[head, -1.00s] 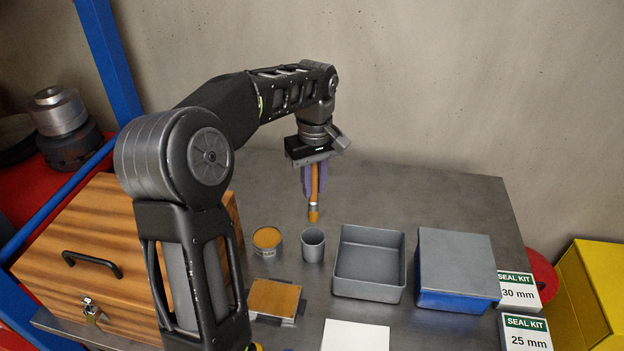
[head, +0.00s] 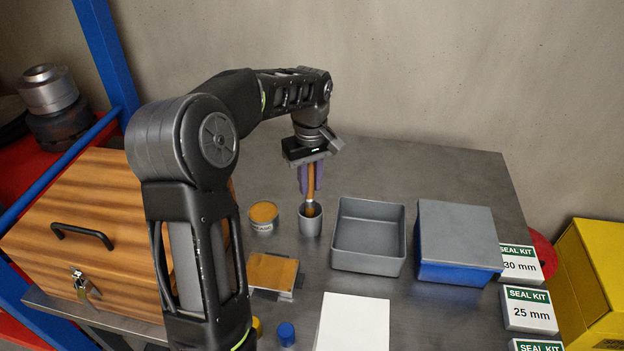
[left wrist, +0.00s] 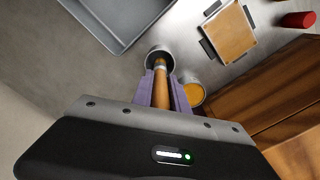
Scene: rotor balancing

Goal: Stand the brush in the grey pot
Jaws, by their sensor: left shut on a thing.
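The brush (head: 312,183) has a wooden handle and hangs upright, bristles down. My left gripper (head: 311,185) is shut on its handle with purple fingers. The grey pot (head: 310,224) stands on the metal table directly below, and the brush's lower end shows inside its mouth. In the left wrist view the brush (left wrist: 161,92) points into the mouth of the grey pot (left wrist: 158,52). Whether the bristles touch the pot's bottom is hidden. My right gripper is not in view.
A tin with orange contents (head: 264,216) stands close left of the pot. A grey tray (head: 368,265) and a blue box with a grey lid (head: 456,245) are on the right. A wooden case (head: 110,225) is at left. The table behind is clear.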

